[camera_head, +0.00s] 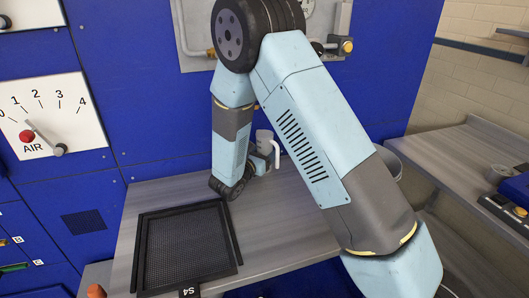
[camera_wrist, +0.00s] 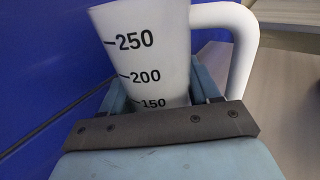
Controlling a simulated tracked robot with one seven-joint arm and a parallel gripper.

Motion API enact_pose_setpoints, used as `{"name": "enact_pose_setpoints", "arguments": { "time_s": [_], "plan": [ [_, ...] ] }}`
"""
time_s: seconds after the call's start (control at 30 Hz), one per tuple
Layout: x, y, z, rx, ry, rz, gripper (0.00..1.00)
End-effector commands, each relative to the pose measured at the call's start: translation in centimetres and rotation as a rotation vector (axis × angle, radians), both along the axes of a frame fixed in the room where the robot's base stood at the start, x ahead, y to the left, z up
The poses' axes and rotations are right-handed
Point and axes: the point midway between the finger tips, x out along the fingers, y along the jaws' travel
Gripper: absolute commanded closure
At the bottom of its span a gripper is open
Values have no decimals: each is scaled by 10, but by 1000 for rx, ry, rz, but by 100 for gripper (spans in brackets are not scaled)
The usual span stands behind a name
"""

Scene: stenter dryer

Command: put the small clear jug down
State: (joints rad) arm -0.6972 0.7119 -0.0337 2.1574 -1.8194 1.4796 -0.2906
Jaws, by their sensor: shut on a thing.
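The small jug (camera_head: 265,140) is whitish and translucent, with a handle on its right side. In the wrist view the jug (camera_wrist: 150,45) shows black marks for 250, 200 and 150, and its lower part is hidden behind my gripper. My gripper (camera_head: 265,160) is shut on the jug, near the back of the grey bench (camera_head: 280,225). In the wrist view the fingers of my gripper (camera_wrist: 160,100) stand on both sides of the jug body. The jug looks about upright. I cannot tell whether its base touches the bench.
A black mesh tray (camera_head: 188,245) lies on the bench at front left, with an S4 label. A blue machine panel (camera_head: 150,90) with an AIR dial (camera_head: 50,120) rises behind. A bucket (camera_head: 385,155) stands at right, beside another bench (camera_head: 460,150). The bench between tray and arm is clear.

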Motion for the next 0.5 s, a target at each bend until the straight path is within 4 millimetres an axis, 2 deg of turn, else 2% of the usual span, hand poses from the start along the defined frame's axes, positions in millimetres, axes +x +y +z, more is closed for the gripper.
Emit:
{"name": "enact_pose_setpoints", "arguments": {
  "time_s": [0.03,0.3,0.5],
  "plan": [
    [0,0,-1,-1,1,0,38],
    [0,0,-1,0,0,0,13],
    [0,0,0,0,0,-1,13]
  ]
}}
